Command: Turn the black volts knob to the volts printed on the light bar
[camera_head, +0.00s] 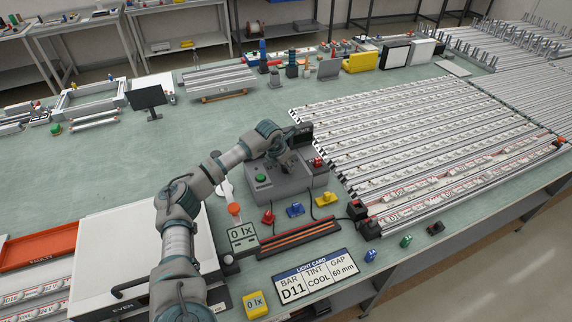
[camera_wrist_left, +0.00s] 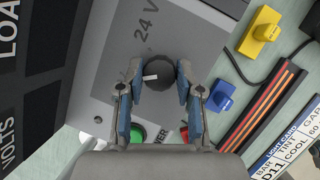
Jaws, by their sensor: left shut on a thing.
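The black volts knob (camera_wrist_left: 163,71) sits on the grey supply box (camera_head: 268,193). My left gripper (camera_wrist_left: 158,90) has its two fingers on opposite sides of the knob, shut on it. The knob's white mark points left in the left wrist view, while the printed "24 V" (camera_wrist_left: 145,22) lies above the knob there. In the head view my left gripper (camera_head: 287,160) hides the knob. Light bars (camera_head: 425,140) lie in rows at right; their volts print is too small to read surely. My right gripper is out of view.
A light card (camera_head: 316,278) reads bar D11, tint cool, gap 60 mm. A green button (camera_head: 261,178) is on the box's front. Red, blue (camera_head: 295,210) and yellow (camera_head: 326,199) connectors lie in front. Open green table lies behind the box.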

